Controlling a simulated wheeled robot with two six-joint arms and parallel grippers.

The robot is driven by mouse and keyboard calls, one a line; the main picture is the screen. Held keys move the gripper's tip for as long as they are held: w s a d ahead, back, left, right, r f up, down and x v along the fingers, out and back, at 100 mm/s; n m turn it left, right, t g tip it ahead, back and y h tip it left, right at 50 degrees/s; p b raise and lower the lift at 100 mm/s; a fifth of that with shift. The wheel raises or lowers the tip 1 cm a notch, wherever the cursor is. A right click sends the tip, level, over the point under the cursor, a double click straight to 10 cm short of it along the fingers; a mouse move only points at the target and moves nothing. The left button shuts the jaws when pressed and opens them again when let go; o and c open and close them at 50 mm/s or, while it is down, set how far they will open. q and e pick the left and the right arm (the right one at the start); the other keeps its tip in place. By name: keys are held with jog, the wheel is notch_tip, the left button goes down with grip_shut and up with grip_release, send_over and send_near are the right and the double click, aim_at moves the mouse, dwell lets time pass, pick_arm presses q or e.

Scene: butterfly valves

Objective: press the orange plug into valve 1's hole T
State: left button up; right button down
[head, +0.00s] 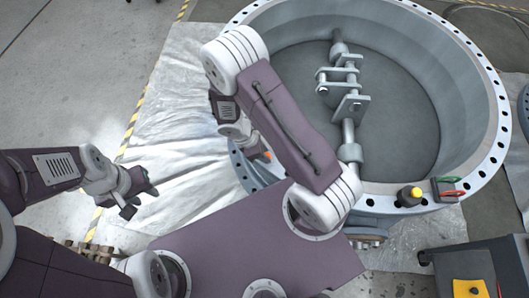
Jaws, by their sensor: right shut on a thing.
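A large grey butterfly valve (483,65) lies open side up, its flange ringed with several bolt holes; no label for valve 1 or hole T is readable. My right gripper (257,151) is over the valve's left flange, shut on the orange plug (267,156). Only a small bit of orange shows at its fingertips, and my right arm hides the flange just right of it. I cannot tell whether the plug touches a hole. My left gripper (140,199) is open and empty, left of the valve over the floor sheet.
A yellow-topped dark object (410,196) and a block with red and green loops (447,189) stand on the near right flange. A dark cart (462,262) is at bottom right. Another valve (525,103) shows at the right edge. A silvery sheet (180,100) covers the floor.

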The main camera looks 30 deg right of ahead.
jog(key=shift+f, duration=0.4)
jog(key=shift+c, duration=2.2)
grip_release()
jog(key=shift+r, duration=0.1)
notch_tip(320, 180, up, 6)
jog(key=p, duration=0.5)
